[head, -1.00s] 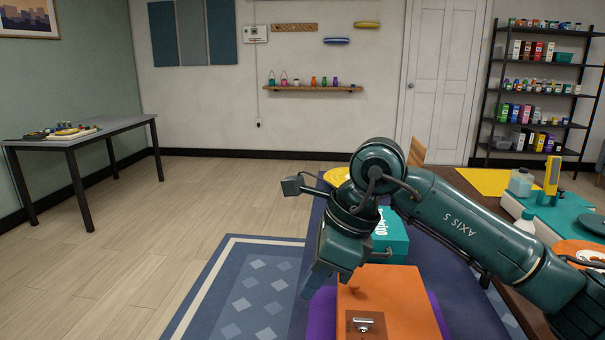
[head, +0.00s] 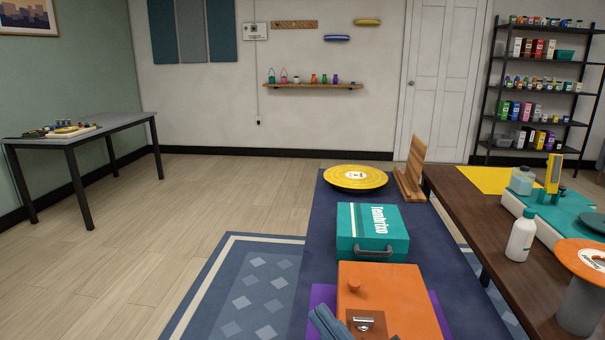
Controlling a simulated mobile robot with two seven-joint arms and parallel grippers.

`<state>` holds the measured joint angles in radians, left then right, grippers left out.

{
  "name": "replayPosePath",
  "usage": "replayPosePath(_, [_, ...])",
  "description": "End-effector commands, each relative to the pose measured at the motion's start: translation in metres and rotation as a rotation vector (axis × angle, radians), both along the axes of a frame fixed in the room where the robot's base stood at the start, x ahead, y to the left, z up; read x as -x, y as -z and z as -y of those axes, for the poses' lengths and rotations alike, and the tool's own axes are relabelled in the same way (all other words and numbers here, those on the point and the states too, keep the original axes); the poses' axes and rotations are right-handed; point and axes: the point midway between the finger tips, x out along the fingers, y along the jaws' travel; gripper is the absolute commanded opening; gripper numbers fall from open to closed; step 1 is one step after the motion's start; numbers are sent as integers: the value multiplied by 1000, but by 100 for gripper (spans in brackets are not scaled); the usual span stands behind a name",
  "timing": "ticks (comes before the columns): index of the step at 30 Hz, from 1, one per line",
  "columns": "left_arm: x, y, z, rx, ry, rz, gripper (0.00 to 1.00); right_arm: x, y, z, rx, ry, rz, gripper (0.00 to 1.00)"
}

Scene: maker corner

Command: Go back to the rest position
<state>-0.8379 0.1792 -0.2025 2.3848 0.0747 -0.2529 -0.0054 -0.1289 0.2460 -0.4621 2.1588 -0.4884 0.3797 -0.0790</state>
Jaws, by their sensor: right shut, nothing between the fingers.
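My right gripper (head: 324,320) shows only by its blue-grey fingers at the bottom edge, in front of the orange box's front left corner. The fingers are shut with nothing between them. The rest of the right arm is out of the picture. My left gripper is not in view. The orange box (head: 395,290), with a round knob and a metal clasp, lies on a purple mat (head: 322,294); the gripper covers part of its near end. I cannot tell whether the fingers touch the box.
A teal case (head: 365,222) with a handle stands behind the orange box. A yellow disc (head: 355,178) and a wooden stand (head: 411,172) are farther back. On the right, a brown table (head: 465,215) carries a white bottle (head: 521,236) and a spool (head: 583,290). The floor at left is open.

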Motion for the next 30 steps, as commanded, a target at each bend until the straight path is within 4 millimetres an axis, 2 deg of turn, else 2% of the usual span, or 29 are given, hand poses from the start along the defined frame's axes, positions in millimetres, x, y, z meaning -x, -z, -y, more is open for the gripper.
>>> replayPosePath(1, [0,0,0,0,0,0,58,-1,23,17,-57,43,-159,0])
replayPosePath(3, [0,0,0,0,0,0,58,-1,52,39,-126,93,-362,0])
replayPosePath(6, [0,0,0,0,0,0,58,6,91,63,-200,151,-594,0])
replayPosePath(12, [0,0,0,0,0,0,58,33,149,92,-297,224,-930,0])
replayPosePath(18, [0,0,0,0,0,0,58,68,191,110,-366,277,-1191,0])
replayPosePath(20, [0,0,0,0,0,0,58,80,202,114,-385,290,-1265,0])
replayPosePath(22, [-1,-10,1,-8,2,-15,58,78,192,114,-379,295,-1282,0])
replayPosePath(30, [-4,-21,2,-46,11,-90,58,75,181,112,-329,326,-1345,0])
